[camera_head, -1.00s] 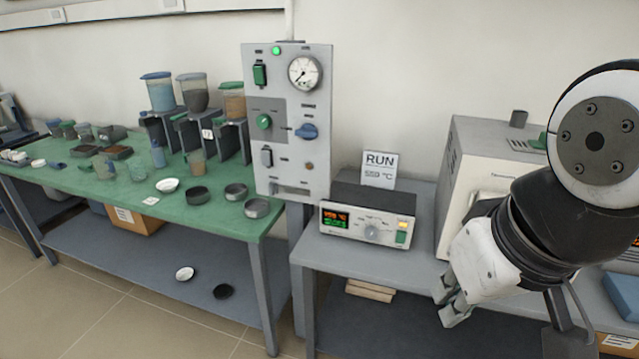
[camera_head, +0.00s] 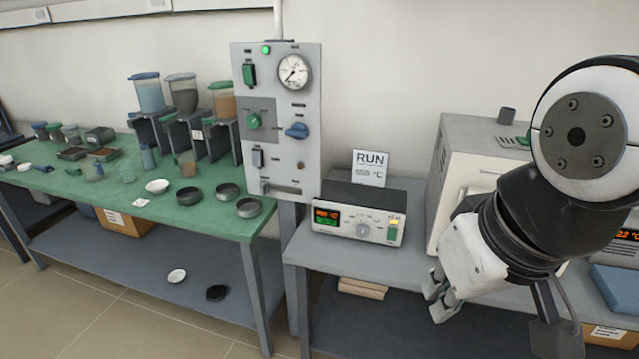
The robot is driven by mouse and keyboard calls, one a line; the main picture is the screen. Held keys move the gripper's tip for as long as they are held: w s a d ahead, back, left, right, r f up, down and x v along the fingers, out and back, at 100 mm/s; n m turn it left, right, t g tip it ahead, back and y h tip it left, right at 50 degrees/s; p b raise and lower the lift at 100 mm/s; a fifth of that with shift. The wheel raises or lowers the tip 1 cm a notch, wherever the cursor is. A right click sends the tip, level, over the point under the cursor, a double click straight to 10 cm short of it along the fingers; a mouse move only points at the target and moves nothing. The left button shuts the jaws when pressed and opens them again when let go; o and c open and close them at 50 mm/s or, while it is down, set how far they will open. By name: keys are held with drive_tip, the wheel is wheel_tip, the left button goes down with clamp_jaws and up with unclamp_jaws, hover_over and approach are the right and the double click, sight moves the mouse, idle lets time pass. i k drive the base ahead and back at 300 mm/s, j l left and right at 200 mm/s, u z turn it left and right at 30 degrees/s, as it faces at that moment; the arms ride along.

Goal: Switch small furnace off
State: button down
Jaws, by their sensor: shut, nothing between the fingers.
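The small furnace controller (camera_head: 358,222) is a grey and white box on the grey bench. Its display (camera_head: 327,218) is lit orange and green. It has a round knob (camera_head: 363,230) in the middle and a green switch (camera_head: 393,234) with a lit amber lamp above it at the right. A white furnace body (camera_head: 478,160) stands to its right, partly hidden by my arm. My gripper (camera_head: 438,306) hangs at the bench's front edge, right of and below the controller, apart from it. Its fingers point down and look empty.
A sign reading RUN (camera_head: 371,167) stands behind the controller. A grey panel (camera_head: 277,120) with a gauge, knobs and a lit green lamp rises at the left. The green table (camera_head: 110,200) holds dishes and hoppers. A blue block (camera_head: 615,288) lies at the right.

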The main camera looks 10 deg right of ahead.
sight(393, 234)
drive_tip(key=j+z, duration=0.25)
drive_tip(key=j, duration=0.15)
drive_tip(key=k+j+z, duration=0.2)
drive_tip(key=j, duration=0.15)
drive_tip(key=j+z, duration=0.25)
drive_tip(key=j, duration=0.15)
drive_tip(key=k+j+z, duration=0.1)
drive_tip(key=j+z, duration=0.15)
drive_tip(key=j, duration=0.15)
